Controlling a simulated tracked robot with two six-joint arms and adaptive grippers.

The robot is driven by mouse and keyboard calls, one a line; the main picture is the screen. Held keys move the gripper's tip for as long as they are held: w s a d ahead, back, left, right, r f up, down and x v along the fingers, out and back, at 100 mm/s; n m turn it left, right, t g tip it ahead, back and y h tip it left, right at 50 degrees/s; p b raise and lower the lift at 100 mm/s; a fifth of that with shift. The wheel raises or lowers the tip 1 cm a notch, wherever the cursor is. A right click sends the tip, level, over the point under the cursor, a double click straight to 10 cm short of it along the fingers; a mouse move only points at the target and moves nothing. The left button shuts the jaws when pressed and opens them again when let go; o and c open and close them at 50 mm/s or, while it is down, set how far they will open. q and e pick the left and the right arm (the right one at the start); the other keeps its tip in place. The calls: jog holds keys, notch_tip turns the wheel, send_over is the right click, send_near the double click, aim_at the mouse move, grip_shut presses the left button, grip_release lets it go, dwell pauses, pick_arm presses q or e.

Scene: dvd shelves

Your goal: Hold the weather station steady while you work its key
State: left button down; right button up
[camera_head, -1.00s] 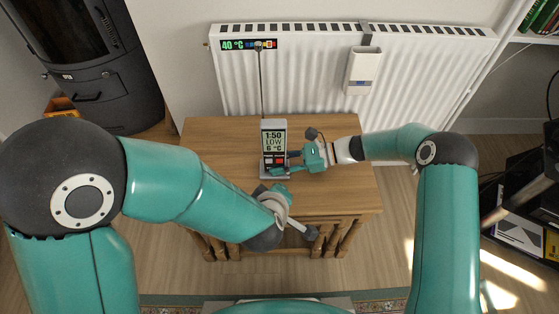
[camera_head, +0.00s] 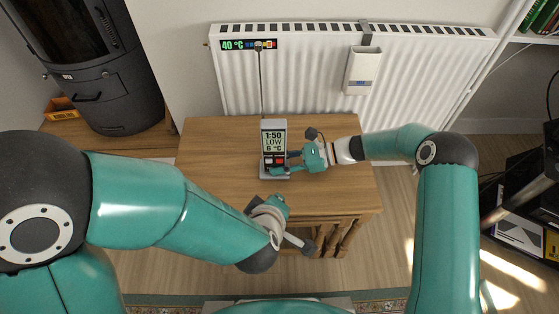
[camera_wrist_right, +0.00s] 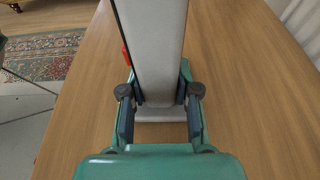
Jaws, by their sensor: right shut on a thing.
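The weather station (camera_head: 273,136) is a slim grey upright unit on a foot, standing on the wooden table. Its display reads 1:50, LOW and 6 °C. Below the display is a red key (camera_head: 280,161) with a dark patch beside it. My right gripper (camera_head: 291,161) is shut on the station from the right side. In the right wrist view the fingers (camera_wrist_right: 160,104) press both faces of the grey housing (camera_wrist_right: 157,45), low down near the foot. My left gripper (camera_head: 265,203) is in front of the station, apart from it. Its finger opening is not clear.
The wooden table (camera_head: 215,150) is otherwise bare around the station. A white radiator (camera_head: 300,75) stands behind it, with a temperature strip (camera_head: 248,44) and a white box (camera_head: 362,70) on it. A dark stove (camera_head: 100,75) stands at the left.

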jog(key=o, duration=0.9)
jog(key=shift+d, duration=0.1)
